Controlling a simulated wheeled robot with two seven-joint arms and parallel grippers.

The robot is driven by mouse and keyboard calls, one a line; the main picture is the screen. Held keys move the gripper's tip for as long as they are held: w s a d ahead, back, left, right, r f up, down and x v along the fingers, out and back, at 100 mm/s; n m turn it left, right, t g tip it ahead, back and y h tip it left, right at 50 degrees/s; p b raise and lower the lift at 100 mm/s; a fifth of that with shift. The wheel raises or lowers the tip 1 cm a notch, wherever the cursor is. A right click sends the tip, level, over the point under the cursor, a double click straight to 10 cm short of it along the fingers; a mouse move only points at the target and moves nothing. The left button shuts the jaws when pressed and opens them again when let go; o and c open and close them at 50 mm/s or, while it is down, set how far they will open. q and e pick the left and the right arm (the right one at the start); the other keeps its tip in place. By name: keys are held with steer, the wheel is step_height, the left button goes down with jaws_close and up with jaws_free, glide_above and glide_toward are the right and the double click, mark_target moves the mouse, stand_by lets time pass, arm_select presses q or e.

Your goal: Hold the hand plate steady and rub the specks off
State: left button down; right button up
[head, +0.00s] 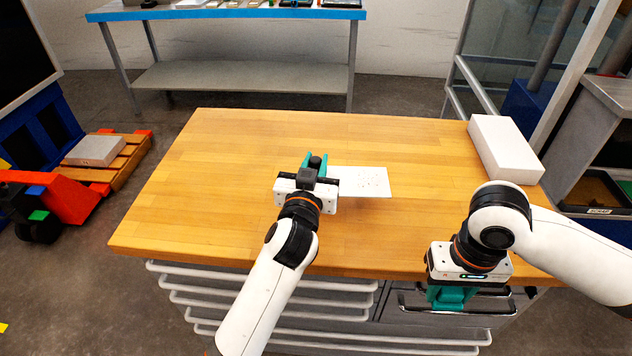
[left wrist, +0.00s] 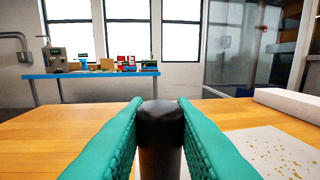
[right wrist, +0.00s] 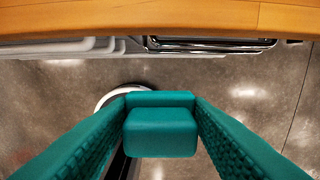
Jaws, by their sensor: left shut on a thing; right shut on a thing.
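The hand plate (head: 362,182) is a flat white sheet with brown specks over its right part, lying on the wooden table. In the left wrist view the speckled plate (left wrist: 262,145) shows at the lower right. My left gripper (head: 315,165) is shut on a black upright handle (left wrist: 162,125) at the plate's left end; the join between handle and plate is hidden. My right gripper (head: 449,296) points down in front of the table's front edge, away from the plate. It is shut on a teal block (right wrist: 160,132), held over the floor.
A long white box (head: 505,148) lies at the table's right end. Drawer handles (head: 455,304) stick out below the front edge near my right gripper. The wooden tabletop (head: 250,145) is otherwise clear. A blue-topped bench (head: 225,14) stands behind.

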arm_select(q)
steer(key=shift+r, duration=0.5)
step_height(320, 180, down, 8)
steer(key=shift+f, duration=0.15)
steer(key=shift+f, duration=0.2)
stand_by(0.5)
steer(key=c, duration=1.2)
jaws_free()
steer(key=shift+c, duration=0.2)
steer(key=c, duration=0.8)
